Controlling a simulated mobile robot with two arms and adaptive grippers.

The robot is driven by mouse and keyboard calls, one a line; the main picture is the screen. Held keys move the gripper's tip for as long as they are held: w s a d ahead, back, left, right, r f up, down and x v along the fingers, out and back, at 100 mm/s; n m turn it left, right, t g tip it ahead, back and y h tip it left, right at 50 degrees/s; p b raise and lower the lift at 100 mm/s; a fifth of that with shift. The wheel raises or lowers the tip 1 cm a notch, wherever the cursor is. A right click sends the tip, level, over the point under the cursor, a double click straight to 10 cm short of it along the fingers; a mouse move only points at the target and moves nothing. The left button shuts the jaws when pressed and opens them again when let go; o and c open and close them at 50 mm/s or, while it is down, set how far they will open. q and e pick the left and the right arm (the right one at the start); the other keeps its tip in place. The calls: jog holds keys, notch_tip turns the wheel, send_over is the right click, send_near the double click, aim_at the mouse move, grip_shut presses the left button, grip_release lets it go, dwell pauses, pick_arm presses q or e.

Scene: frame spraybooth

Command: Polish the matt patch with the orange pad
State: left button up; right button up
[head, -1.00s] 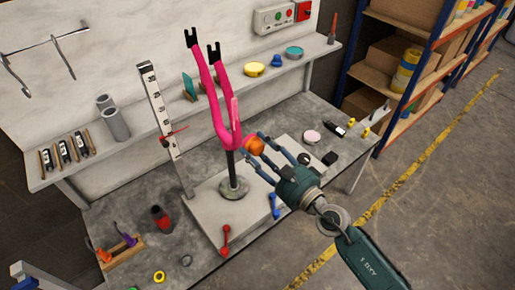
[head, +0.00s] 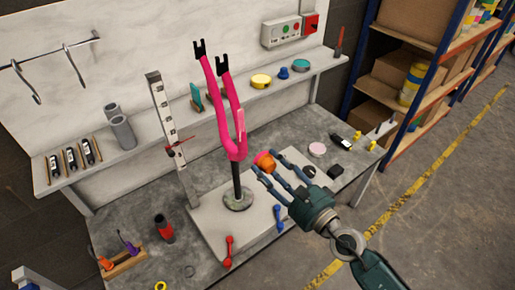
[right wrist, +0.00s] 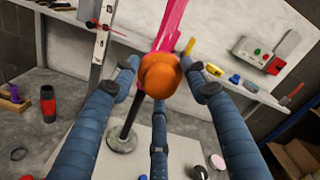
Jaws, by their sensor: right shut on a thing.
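The bright pink fork (head: 237,148) stands upright on a dark post over a round base. A paler strip (head: 241,119) shows on its nearer leg; I cannot tell for certain that it is the matt patch. My right gripper (head: 269,168) is shut on the orange pad (head: 266,163), just right of the fork's crown, with a small gap between in the head view. In the right wrist view the orange pad (right wrist: 160,75) sits between the fingers and covers part of the fork (right wrist: 172,28). My left gripper is out of view.
The post stands on a pale board (head: 205,222) on the grey bench. A marked upright scale (head: 172,135) is left of the fork. Red (head: 229,250) and blue (head: 279,218) handles lie at the board's front. A shelf with tins (head: 261,81) runs behind.

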jog(key=shift+x, duration=3.55)
jog(key=shift+x, duration=0.9)
notch_tip(320, 180, up, 4)
jog(key=p, duration=0.4)
jog(key=shift+f+b, duration=1.95)
jog(key=shift+f, duration=0.1)
